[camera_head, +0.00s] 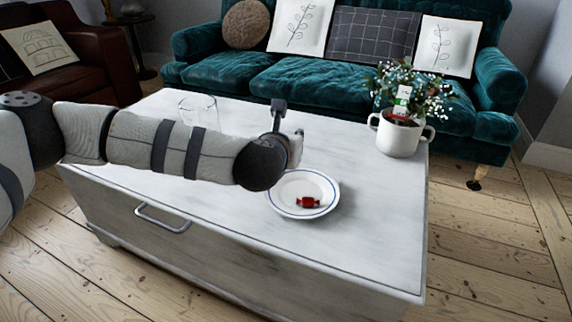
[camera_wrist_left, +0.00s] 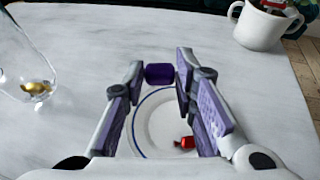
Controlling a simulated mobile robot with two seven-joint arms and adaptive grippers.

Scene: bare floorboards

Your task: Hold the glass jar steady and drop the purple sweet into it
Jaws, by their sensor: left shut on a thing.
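The clear glass jar (camera_head: 198,108) stands upright on the white table, partly behind my left arm in the head view. In the left wrist view the jar (camera_wrist_left: 22,55) is at the left edge, with a gold sweet (camera_wrist_left: 36,88) at its bottom. My left gripper (camera_wrist_left: 159,72) is shut on the purple sweet (camera_wrist_left: 159,75), held between the fingertips, with the plate below in that view. In the head view the wrist hides most of this gripper (camera_head: 284,125), and the purple sweet does not show. My right gripper is in neither view.
A white plate with a blue rim (camera_head: 330,190) bears a red sweet (camera_head: 308,202). A white two-handled pot (camera_head: 398,138) with flowers and a green-and-red item stands at the table's right. A teal sofa (camera_head: 330,85) is behind. The table (camera_head: 375,215) is clear between these.

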